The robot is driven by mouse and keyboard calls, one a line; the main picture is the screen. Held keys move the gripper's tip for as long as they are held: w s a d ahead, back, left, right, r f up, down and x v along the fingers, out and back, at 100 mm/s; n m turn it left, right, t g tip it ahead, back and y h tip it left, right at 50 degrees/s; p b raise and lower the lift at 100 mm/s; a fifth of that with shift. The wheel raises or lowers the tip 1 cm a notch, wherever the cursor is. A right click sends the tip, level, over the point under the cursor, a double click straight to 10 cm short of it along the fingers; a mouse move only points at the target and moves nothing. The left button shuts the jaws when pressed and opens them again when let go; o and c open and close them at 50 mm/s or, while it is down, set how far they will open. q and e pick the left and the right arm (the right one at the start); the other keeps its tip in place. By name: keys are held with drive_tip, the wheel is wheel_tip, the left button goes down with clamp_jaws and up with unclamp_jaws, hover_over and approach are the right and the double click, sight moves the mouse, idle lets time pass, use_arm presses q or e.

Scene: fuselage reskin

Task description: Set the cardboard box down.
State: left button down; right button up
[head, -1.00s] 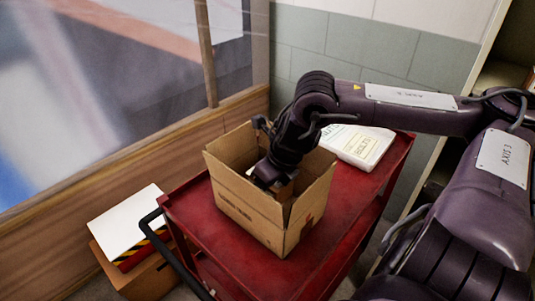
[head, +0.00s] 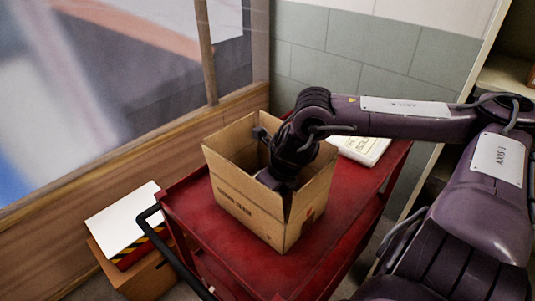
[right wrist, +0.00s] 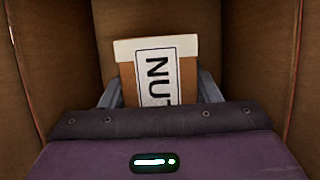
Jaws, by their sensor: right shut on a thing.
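An open brown cardboard box (head: 245,207) stands upright on the red cart (head: 210,218) in the head view. My right gripper (right wrist: 160,95) reaches down inside this box. In the right wrist view its fingers are on both sides of a small brown carton (right wrist: 188,80) with a white top edge and a label reading "NUT", and it is shut on it. The big box's brown walls surround it. The carton's underside is hidden, so I cannot tell whether it touches the box floor. My left gripper is not in view.
A white package (head: 362,148) lies on the cart behind my right arm. A white-topped stack (head: 122,216) on a brown carton stands left of the cart, near its black handle (head: 172,255). A wooden-framed window wall is at left. The cart's front is clear.

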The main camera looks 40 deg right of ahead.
drive_tip(key=o, duration=1.3)
wheel_tip(320, 180, up, 2)
drive_tip(key=shift+p, duration=1.05)
drive_tip(key=shift+p+v, duration=0.6)
drive_tip(key=shift+v, duration=0.7)
drive_tip(key=v, duration=0.8)
drive_tip(key=shift+s+r, duration=0.25)
drive_tip(key=shift+r, duration=0.05)
